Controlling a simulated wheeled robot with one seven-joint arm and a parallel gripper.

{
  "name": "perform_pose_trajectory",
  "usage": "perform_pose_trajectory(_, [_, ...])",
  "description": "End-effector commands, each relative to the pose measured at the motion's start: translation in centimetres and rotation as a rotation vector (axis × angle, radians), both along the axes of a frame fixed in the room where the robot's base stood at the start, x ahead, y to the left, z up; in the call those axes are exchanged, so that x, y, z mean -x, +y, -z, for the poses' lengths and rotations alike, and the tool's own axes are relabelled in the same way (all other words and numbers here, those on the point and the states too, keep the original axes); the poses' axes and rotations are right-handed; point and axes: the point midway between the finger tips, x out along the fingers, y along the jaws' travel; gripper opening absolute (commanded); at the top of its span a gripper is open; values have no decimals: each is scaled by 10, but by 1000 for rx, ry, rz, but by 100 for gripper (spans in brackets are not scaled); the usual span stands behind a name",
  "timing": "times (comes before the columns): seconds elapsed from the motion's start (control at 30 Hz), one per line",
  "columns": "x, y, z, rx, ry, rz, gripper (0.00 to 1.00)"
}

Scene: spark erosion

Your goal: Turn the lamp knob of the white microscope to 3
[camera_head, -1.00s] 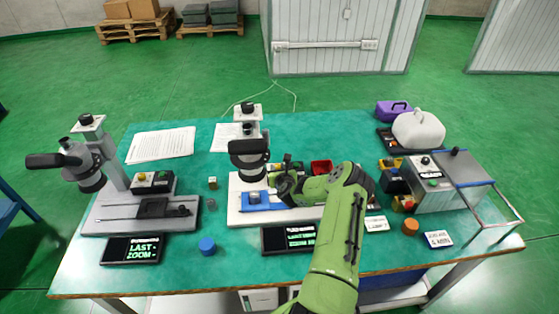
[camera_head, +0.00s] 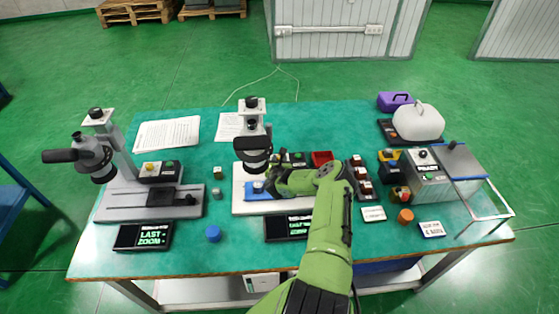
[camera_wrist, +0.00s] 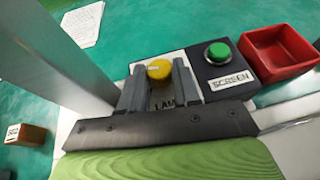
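The white microscope (camera_head: 240,205) stands mid-table with a dark eyepiece head and a blue slab on its white base. Its yellow lamp knob (camera_wrist: 159,69) shows in the wrist view on a white plate, with a partly covered label starting "LA". My gripper (camera_wrist: 160,80) has its two grey fingers apart, one on each side of the knob. Whether they touch it is not clear. My gripper also shows in the head view (camera_head: 275,176), beside the microscope column, where it hides the knob. The number set on the knob cannot be read.
A green button (camera_wrist: 218,51) labelled SCREEN and a red tray (camera_wrist: 281,55) lie right of the knob. The microscope column (camera_wrist: 66,55) rises close on the left. A grey microscope (camera_head: 150,203) stands at left. A dark display (camera_head: 288,228) lies in front of the white base.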

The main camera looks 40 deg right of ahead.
Motion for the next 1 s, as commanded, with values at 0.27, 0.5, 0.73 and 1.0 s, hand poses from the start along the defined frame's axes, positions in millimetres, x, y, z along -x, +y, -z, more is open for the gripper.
perform_pose_trajectory(0.27, [0, 0, 0, 0, 0, 0, 57])
perform_pose_trajectory(0.5, [4, 4, -3, -1, -1, -1, 57])
perform_pose_trajectory(0.73, [34, 37, -23, -5, 0, -2, 57])
perform_pose_trajectory(1.0, [76, 86, -48, -2, 0, -4, 57])
